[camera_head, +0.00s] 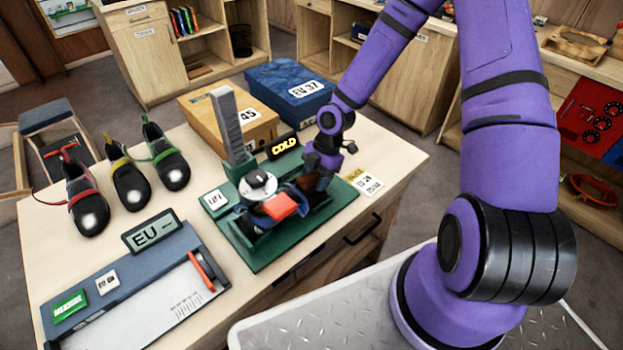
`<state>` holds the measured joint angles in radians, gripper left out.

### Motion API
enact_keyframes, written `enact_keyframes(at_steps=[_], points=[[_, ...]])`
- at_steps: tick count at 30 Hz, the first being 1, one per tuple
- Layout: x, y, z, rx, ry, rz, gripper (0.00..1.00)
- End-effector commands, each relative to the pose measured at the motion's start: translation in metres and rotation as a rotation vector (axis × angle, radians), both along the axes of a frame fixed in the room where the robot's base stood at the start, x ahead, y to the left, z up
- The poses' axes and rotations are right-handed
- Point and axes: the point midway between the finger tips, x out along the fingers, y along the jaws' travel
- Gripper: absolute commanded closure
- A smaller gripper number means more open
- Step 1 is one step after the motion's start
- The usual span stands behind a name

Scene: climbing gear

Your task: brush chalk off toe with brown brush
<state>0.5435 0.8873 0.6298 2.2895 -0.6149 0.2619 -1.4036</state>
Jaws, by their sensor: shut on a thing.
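Several dark climbing shoes stand on the table at the left: one with red trim (83,190), one with yellow trim (128,180) and one with green trim (166,155). Each has a pale, whitish toe. My gripper (322,165) points down over the right part of the green stand (262,258) and is shut on a dark brown thing (318,183), which looks like the brown brush. The gripper hides much of it. Beside it on the stand are blue straps and an orange-red block (280,207). I cannot tell whether the brush touches anything.
A measuring board (130,290) lies at front left. The table's right corner is fairly clear.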

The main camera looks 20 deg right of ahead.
Motion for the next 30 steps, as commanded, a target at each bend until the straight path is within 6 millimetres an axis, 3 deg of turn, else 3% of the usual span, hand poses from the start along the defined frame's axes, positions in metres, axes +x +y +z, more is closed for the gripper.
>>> enact_keyframes(at_steps=[21, 30], points=[[0.011, -0.035, -0.016, 0.000, 0.000, 0.001, 0.75], [0.011, -0.032, -0.018, 0.000, -0.001, 0.002, 0.75]])
